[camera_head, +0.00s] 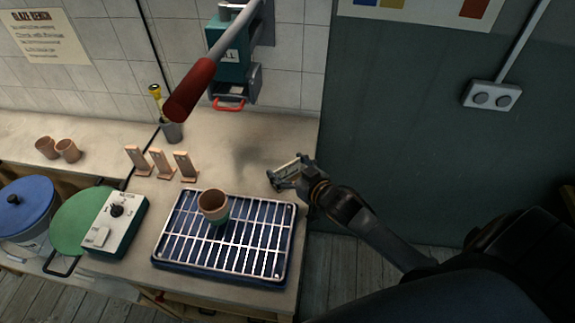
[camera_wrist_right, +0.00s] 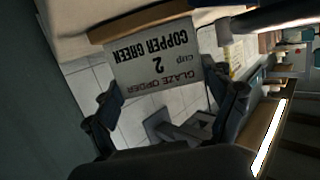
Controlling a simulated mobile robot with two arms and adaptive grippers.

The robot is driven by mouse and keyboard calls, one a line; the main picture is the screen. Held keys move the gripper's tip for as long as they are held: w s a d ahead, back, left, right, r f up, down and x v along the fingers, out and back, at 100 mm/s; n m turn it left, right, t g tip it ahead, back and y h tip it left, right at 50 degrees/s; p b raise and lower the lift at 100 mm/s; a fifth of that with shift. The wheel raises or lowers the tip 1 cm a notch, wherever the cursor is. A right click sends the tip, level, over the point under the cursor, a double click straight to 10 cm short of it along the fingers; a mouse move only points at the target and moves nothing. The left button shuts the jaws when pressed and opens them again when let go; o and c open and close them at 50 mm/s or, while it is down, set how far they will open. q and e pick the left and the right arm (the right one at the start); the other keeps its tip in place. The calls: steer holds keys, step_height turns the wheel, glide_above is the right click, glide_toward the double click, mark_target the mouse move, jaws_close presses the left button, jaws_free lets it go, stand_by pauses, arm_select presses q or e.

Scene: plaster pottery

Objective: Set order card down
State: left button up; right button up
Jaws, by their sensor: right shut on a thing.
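In the head view the card (camera_head: 288,166) is small and seen at a steep angle, partly covered by the fingers. I cannot tell whether it touches the bench. My left gripper is not in view.
A terracotta cup with a green lower part (camera_head: 213,203) stands on the metal rack (camera_head: 255,235). Several small wooden stands (camera_head: 160,163) are left of it. A control box (camera_head: 115,222) is further left. A teal wall device with a red-gripped lever (camera_head: 190,90) overhangs the bench (camera_head: 215,140).

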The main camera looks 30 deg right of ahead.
steer(key=shift+f, duration=0.1)
steer(key=o, duration=1)
steer(key=shift+b+v, duration=0.85)
steer(key=shift+v, duration=5.2)
